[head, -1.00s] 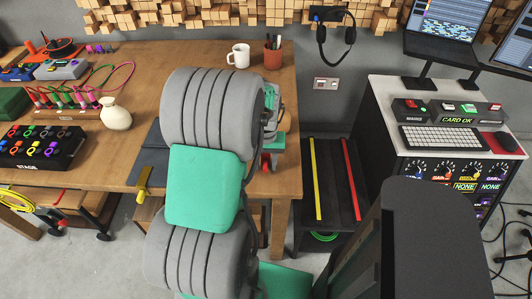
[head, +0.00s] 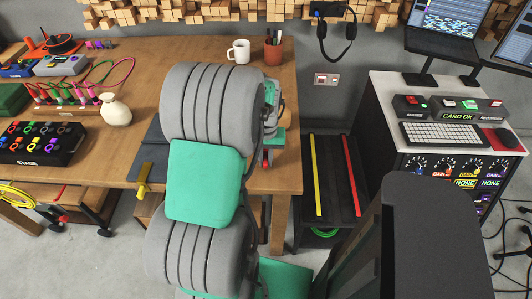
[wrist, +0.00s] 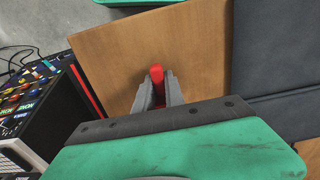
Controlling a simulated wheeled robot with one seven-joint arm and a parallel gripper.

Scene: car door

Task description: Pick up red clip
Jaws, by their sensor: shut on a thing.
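The red clip (wrist: 157,73) shows in the wrist view between the fingertips of my gripper (wrist: 158,92). The gripper is shut on it, and the fingers hide its lower part. The clip is over the wooden tabletop (wrist: 110,62); I cannot tell whether it still touches the wood. In the head view my arm covers most of the gripper, and only a small bit of red shows beside the arm near the table's right end.
A dark mat (head: 150,165) lies on the table left of my arm, with a yellow clamp (head: 143,178) at its front edge. A white mug (head: 239,52), a pen cup (head: 273,50) and a cream vase (head: 115,110) stand on the table. A black rack (head: 333,180) stands to the right.

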